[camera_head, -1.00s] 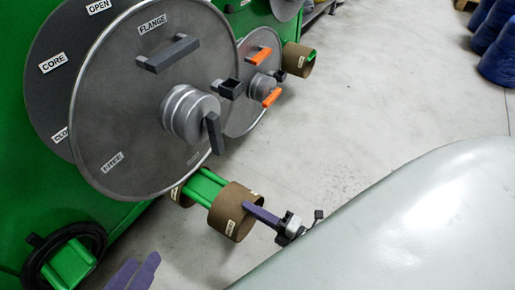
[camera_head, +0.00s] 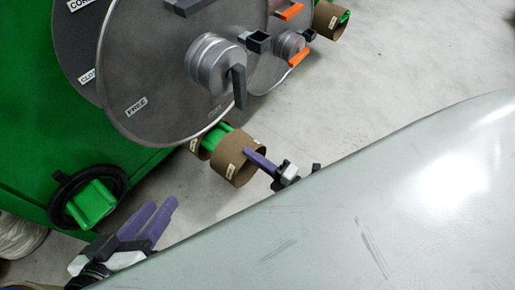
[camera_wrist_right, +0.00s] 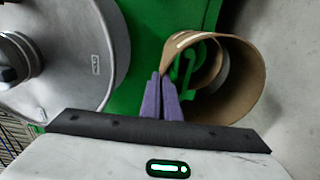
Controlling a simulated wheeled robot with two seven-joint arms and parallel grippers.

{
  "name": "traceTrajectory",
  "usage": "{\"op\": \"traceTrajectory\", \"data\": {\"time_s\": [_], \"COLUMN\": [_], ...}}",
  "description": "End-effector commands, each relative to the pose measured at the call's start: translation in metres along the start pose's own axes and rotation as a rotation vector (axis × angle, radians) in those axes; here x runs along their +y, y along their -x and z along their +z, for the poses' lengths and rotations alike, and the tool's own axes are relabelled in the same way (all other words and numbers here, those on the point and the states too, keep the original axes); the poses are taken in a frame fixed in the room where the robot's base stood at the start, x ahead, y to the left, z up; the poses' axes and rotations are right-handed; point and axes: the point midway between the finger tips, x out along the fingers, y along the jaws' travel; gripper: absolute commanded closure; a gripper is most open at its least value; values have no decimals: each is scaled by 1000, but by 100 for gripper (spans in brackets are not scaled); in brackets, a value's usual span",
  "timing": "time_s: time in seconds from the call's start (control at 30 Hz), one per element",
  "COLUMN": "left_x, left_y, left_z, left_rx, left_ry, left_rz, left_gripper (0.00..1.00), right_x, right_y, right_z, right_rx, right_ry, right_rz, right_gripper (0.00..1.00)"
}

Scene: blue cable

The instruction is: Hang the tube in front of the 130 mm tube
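A brown cardboard tube (camera_head: 232,172) with a white label is at the front end of the green holder (camera_head: 216,136), low beside the green machine. A second brown tube (camera_head: 200,150) sits close behind it, mostly hidden. In the right wrist view the front tube (camera_wrist_right: 247,85) opens toward me, with a green hook (camera_wrist_right: 190,66) seen through it. My right gripper (camera_head: 250,156) has its purple fingers closed on the front tube's rim, also seen in the right wrist view (camera_wrist_right: 161,76). Whether the tube rests on the holder is unclear. My left gripper (camera_head: 165,202) is open and empty at lower left.
A large grey flanged disc (camera_head: 150,75) with a protruding hub and dark handles stands above the tubes. A black coiled cable (camera_head: 62,205) hangs on a green bracket at left. Another brown tube (camera_head: 326,20) is at the top right. Grey floor (camera_head: 400,70) lies open to the right.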

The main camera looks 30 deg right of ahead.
Motion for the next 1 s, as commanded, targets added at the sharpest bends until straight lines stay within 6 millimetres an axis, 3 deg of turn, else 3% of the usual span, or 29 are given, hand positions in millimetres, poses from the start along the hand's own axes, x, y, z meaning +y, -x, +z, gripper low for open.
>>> {"op": "traceTrajectory", "data": {"time_s": [0.5,1.0], "left_x": [0,0], "left_y": [0,0], "left_z": [0,0], "left_rx": [0,1], "left_ry": [0,0], "left_rz": [1,1], "left_gripper": [69,69], "right_x": [1,1], "right_y": [-30,-36], "right_z": [0,0], "right_rx": [0,0], "right_ry": [0,0], "right_rz": [2,2], "right_gripper": [100,100]}}
